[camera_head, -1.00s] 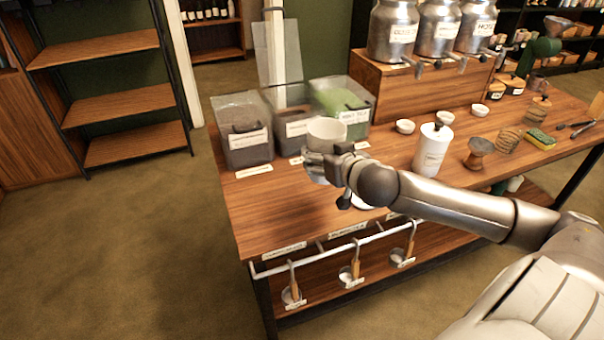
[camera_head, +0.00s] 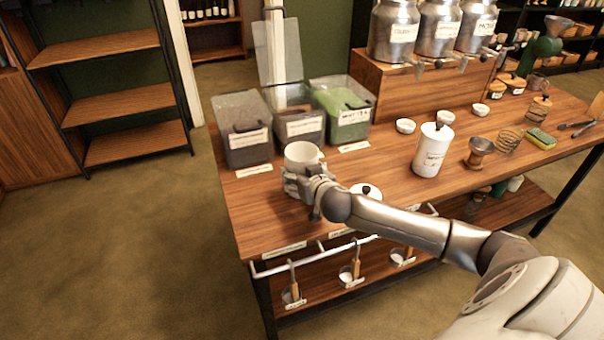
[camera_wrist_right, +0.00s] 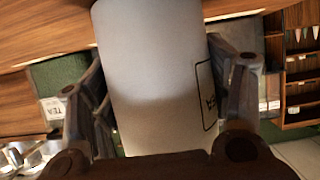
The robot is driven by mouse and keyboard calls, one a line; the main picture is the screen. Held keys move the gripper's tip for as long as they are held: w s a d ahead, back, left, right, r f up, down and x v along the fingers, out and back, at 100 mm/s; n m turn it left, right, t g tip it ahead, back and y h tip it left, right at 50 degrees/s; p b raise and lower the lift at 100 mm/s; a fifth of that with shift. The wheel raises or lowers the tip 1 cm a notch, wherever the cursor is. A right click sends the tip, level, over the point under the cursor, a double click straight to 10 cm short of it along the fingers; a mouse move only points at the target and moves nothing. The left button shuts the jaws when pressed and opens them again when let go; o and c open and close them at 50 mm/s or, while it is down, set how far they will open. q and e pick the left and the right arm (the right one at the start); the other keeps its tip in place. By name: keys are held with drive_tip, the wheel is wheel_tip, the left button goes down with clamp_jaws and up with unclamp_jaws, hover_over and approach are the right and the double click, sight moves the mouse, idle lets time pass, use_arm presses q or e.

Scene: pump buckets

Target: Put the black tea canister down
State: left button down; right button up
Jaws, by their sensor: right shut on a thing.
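The canister in my right gripper (camera_head: 303,184) is white and open-topped, not black. The canister (camera_head: 303,153) is roughly upright at the table's left part, in front of the clear bins. In the right wrist view the gripper's fingers (camera_wrist_right: 165,100) are shut on both sides of the white canister (camera_wrist_right: 150,60), and part of a dark-framed label shows on it. The gripper hides its base in the head view, so I cannot tell whether it touches the table. A white lid with a black knob (camera_head: 366,191) lies to its right, partly behind my arm. My left gripper is not in view.
Clear bins (camera_head: 243,130) stand close behind the canister. A lidded white canister (camera_head: 431,155), small white bowls (camera_head: 405,126) and a wooden-based holder (camera_head: 479,150) stand further right. The wooden table (camera_head: 262,205) is bare to the left and front of the gripper.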

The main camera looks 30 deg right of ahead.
drive_tip(key=shift+r, duration=0.15)
drive_tip(key=o, duration=1.2)
drive_tip(key=shift+f, duration=0.2)
drive_tip(key=shift+r, duration=0.1)
drive_tip(key=shift+r, duration=0.2)
drive_tip(key=shift+s+a, duration=0.1)
drive_tip(key=shift+s, duration=0.25)
drive_tip(key=v, duration=1.1)
drive_tip(key=shift+s+r, duration=0.1)
drive_tip(key=shift+s, duration=0.05)
